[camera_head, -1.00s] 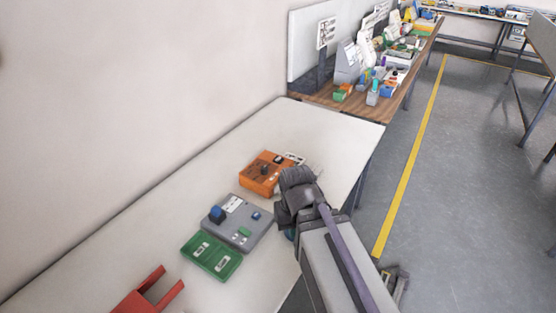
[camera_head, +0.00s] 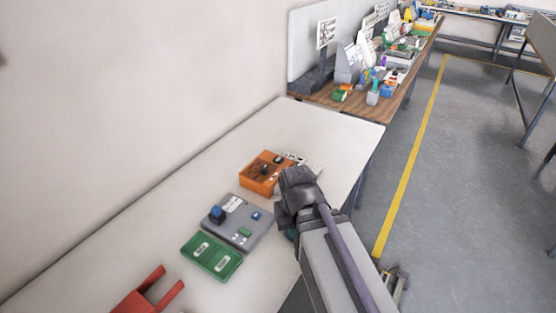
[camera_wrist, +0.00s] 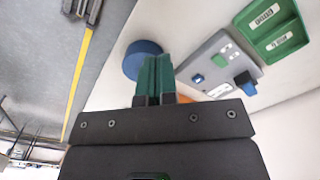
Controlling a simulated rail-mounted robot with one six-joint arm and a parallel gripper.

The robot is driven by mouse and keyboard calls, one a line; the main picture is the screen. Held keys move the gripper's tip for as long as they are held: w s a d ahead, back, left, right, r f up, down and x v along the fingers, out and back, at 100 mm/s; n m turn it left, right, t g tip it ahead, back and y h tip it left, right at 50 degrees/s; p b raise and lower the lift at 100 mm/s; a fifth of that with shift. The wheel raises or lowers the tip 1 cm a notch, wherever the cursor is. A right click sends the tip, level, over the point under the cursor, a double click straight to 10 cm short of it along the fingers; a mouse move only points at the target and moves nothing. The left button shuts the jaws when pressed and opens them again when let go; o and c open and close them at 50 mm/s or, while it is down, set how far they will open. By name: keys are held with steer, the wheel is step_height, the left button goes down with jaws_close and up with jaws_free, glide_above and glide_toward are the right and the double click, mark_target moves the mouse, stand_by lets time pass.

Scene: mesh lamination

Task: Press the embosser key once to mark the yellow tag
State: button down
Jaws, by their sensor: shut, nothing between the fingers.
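My gripper (camera_wrist: 155,78) has green fingers, closed together with nothing between them. In the wrist view a round blue piece (camera_wrist: 141,58) lies just beyond and left of the fingertips, partly covered by them; I cannot tell whether they touch. In the head view my arm hides the spot below the gripper. A grey device (camera_head: 231,230) with a blue knob (camera_head: 217,213), a small blue button (camera_head: 256,216) and a small green piece (camera_head: 244,232) sits left of my gripper. Which part is the embosser key is not clear. I see no yellow tag.
An orange box (camera_head: 255,181) with a dark knob stands behind the grey device. A green tray (camera_head: 214,272) with two white-labelled pieces lies in front of it. A red forked holder (camera_head: 140,301) is at the near left. The white table (camera_head: 325,135) is clear at the back.

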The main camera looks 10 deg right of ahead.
steer(key=r+m+t+y+b, duration=0.1)
steer(key=m+t+y+b, duration=0.3)
steer(key=t, duration=0.5)
glide_above(280, 159)
steer(key=shift+w+m+h, duration=0.15)
steer(key=shift+m+h, duration=0.35)
steer(key=shift+m, duration=0.1)
step_height(280, 159, down, 9)
steer(key=b, duration=0.9)
